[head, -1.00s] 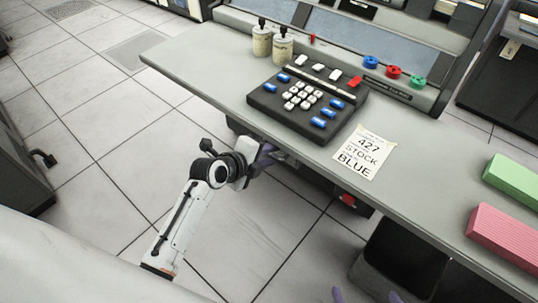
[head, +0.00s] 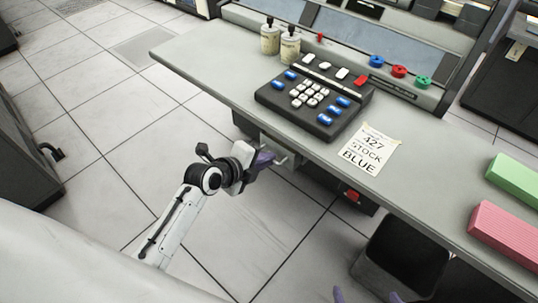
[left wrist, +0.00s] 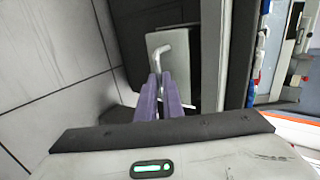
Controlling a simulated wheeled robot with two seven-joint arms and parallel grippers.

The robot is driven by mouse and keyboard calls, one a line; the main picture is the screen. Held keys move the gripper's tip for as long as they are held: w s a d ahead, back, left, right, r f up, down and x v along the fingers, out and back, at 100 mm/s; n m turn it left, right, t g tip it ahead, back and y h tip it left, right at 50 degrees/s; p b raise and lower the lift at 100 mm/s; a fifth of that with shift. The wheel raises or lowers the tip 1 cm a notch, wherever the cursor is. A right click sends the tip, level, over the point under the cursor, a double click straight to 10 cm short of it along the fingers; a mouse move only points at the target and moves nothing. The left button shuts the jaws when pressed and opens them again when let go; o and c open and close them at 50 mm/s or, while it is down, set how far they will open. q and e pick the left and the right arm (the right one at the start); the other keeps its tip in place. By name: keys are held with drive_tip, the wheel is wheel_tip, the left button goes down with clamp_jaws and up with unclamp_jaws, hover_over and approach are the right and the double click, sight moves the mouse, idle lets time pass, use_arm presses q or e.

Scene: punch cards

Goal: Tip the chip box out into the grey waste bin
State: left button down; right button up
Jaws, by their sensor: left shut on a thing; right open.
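My left gripper (head: 268,159) is at the desk's front edge, its purple fingers shut on the pale bent handle of a grey box, which I take to be the chip box. In the left wrist view the fingers (left wrist: 158,82) close on the handle, and the box's flat grey face (left wrist: 182,88) lies just beyond. In the head view only a little of the box (head: 285,152) shows under the desk; its contents are hidden. A dark grey bin (head: 400,252), apparently the waste bin, stands on the floor under the desk at lower right. My right gripper (head: 367,297) shows only spread fingertips at the bottom edge.
The desk (head: 215,65) bears a black keypad (head: 312,98), two pale canisters (head: 279,43), a note reading 427 STOCK BLUE (head: 366,149), and green (head: 513,180) and pink card stacks (head: 505,236). A red item (head: 352,195) sits beneath it. Floor at left is clear.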

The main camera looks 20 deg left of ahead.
use_arm(q)
drive_tip(key=shift+s+a, duration=0.2)
drive_tip(key=shift+s, duration=0.3)
drive_tip(key=c, duration=1.8)
unclamp_jaws()
drive_tip(key=p+v, duration=0.2)
drive_tip(key=v, duration=0.8)
drive_tip(key=shift+s+r, duration=0.1)
